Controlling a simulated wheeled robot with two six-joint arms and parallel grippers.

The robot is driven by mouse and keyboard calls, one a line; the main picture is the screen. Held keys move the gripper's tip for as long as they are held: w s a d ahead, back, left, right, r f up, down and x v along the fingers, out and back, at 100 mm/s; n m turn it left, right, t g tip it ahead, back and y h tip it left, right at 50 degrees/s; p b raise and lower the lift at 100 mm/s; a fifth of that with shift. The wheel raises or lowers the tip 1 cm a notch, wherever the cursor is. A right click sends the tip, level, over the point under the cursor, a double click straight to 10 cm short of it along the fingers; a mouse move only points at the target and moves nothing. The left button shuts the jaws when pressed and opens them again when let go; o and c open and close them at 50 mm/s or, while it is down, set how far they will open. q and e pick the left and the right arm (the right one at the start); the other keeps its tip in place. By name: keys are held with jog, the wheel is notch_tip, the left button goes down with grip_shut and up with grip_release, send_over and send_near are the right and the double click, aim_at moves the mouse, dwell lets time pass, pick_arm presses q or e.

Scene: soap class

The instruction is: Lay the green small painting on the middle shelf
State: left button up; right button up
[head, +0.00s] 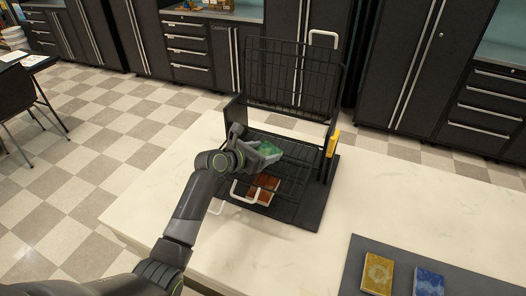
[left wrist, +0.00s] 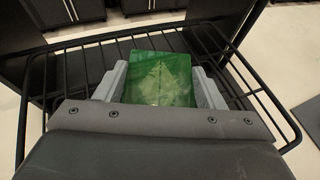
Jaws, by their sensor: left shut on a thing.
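The green small painting (head: 269,148) is at the black wire rack, above its middle shelf (head: 297,151). My left gripper (head: 262,155) is shut on it. In the left wrist view the green painting (left wrist: 158,80) sits between the two grey fingers (left wrist: 160,88), over the wire shelf (left wrist: 85,62). I cannot tell whether the painting touches the wires. A brown-orange painting (head: 264,188) lies lower in the rack, under the wire shelf. My right gripper is not in view.
A dark mat (head: 350,280) at the front right holds a yellow painting (head: 378,273) and a blue painting (head: 428,283). A yellow part (head: 333,143) is on the rack's right side. The pale tabletop (head: 420,200) is clear right of the rack.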

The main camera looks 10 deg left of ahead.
pick_arm(q)
jog(key=shift+f, duration=0.15)
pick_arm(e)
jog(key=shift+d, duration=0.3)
pick_arm(q)
jog(key=o, duration=1)
jog(key=b+v, duration=0.1)
jog(key=v, duration=1.1)
jog(key=shift+a, duration=0.1)
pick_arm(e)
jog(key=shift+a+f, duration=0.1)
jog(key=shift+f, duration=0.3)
